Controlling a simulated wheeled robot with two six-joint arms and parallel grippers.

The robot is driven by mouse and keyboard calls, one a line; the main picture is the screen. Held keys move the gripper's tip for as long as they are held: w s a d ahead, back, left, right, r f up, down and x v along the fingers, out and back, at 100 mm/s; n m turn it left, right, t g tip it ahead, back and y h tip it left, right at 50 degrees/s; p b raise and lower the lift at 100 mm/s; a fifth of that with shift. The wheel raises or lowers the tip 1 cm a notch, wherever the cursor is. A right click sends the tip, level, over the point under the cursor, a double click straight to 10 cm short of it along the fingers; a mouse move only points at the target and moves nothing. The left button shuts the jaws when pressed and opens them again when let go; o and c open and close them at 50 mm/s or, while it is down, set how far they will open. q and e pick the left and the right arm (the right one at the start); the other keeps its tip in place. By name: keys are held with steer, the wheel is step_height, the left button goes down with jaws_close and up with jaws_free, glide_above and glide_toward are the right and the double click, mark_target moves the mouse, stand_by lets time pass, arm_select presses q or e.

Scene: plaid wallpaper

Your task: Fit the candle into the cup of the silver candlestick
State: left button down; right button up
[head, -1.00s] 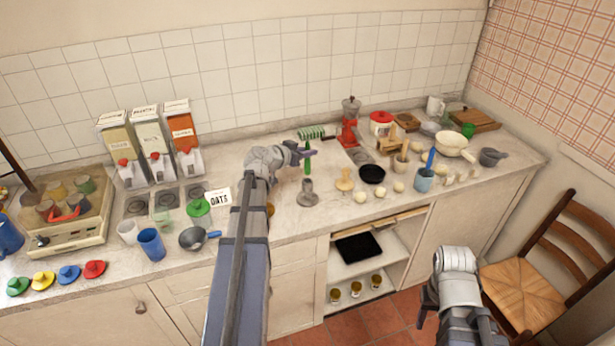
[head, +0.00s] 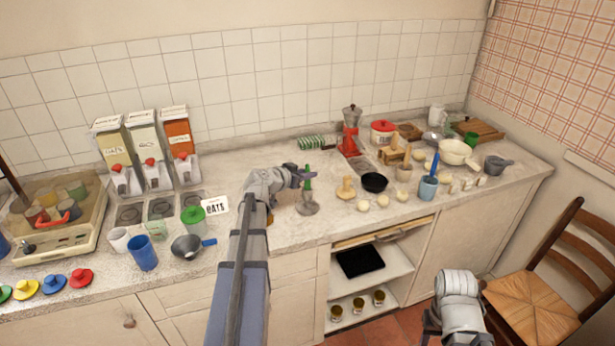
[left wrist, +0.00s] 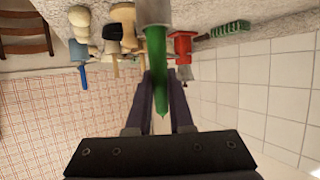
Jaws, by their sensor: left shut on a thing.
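A slim green candle (head: 308,171) stands upright, held by my left gripper (head: 306,179) over the silver candlestick (head: 307,208) on the counter. The left gripper is shut on the candle. The left wrist view shows the candle (left wrist: 156,60) between the two dark fingers (left wrist: 160,108), its pointed tip toward the camera. Its far end meets the grey cup of the candlestick (left wrist: 153,12), in line with it. How deep it sits inside the cup is hidden. My right arm (head: 458,290) is at the bottom edge; its fingers cannot be made out clearly.

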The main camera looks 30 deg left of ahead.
arm_select(q)
steer(key=shift+f, duration=0.1)
steer(key=shift+f, duration=0.15)
steer(key=c, duration=0.8)
jaws_free()
steer(key=shift+r, duration=0.35)
steer(key=p+v, duration=0.4)
steer(key=v, duration=0.8)
steer(key=shift+p, duration=0.3)
